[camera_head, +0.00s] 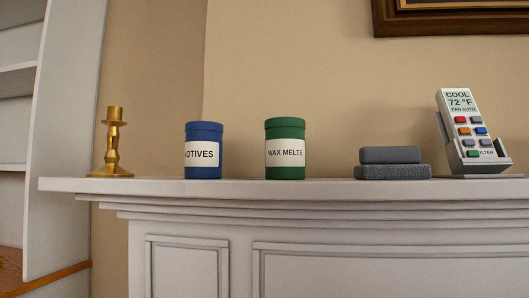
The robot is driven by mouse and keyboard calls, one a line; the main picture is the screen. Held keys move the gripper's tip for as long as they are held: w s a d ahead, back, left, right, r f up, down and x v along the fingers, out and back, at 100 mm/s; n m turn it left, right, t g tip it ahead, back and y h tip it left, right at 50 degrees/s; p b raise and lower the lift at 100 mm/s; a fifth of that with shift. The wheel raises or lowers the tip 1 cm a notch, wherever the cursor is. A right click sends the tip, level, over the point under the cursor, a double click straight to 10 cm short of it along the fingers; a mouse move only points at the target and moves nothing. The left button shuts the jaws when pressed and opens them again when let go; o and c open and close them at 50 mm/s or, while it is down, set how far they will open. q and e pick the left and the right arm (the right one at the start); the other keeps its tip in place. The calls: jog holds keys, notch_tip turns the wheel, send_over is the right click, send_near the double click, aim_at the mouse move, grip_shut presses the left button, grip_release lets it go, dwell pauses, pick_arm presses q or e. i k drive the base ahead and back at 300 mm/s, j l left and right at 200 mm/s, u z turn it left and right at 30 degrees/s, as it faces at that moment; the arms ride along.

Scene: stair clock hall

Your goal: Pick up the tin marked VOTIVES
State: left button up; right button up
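The tin marked VOTIVES (203,168) is a blue lidded cylinder standing upright on the white mantel shelf (75,184). Its white label is turned a little to the left, so the first letter is cut off and I read "OTIVES". A green tin marked WAX MELTS (285,133) stands upright to its right, with a clear gap between them. Neither of my grippers shows in the head view.
A brass candlestick (112,145) stands left of the blue tin. Further right lie a dark grey block on a grey pad (392,172) and a remote (468,125) tilted in a holder. A white bookcase (60,130) stands at the left. A framed picture (440,20) hangs above.

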aim_at(203, 150)
jog(key=j+z, duration=0.25)
jog(key=j, duration=0.45)
jog(key=j+z, duration=0.25)
jog(key=j, duration=0.45)
